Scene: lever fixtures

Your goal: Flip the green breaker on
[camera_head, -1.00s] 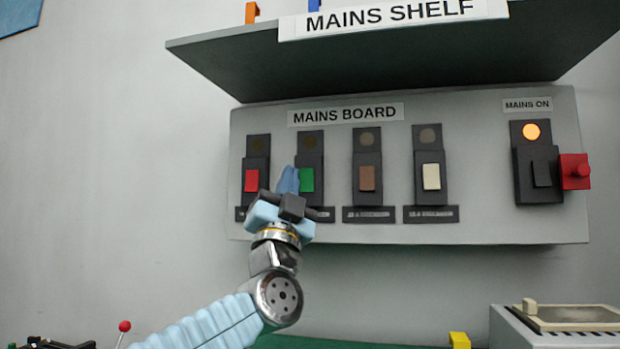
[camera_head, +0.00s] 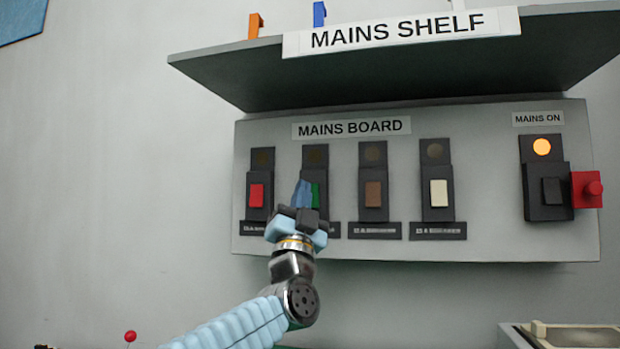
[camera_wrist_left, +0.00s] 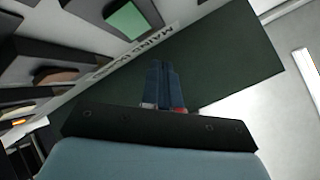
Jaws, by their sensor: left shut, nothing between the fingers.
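The green breaker (camera_head: 316,196) is the second from the left on the grey mains board; its round lamp (camera_head: 315,154) above is dark. My left gripper (camera_head: 303,192) is shut and empty, with its blue fingers in front of the left part of the green rocker in the head view. The green rocker (camera_wrist_left: 126,22) also shows in the left wrist view, up and left of the shut fingertips (camera_wrist_left: 162,82), apart from them in that picture. Whether the fingers touch the breaker I cannot tell. My right gripper is not in view.
Red (camera_head: 256,195), brown (camera_head: 373,194) and cream (camera_head: 439,193) breakers sit beside the green one, lamps dark. The mains switch (camera_head: 546,190) has a lit orange lamp and a red block (camera_head: 587,190). The mains shelf (camera_head: 400,75) juts out above the board.

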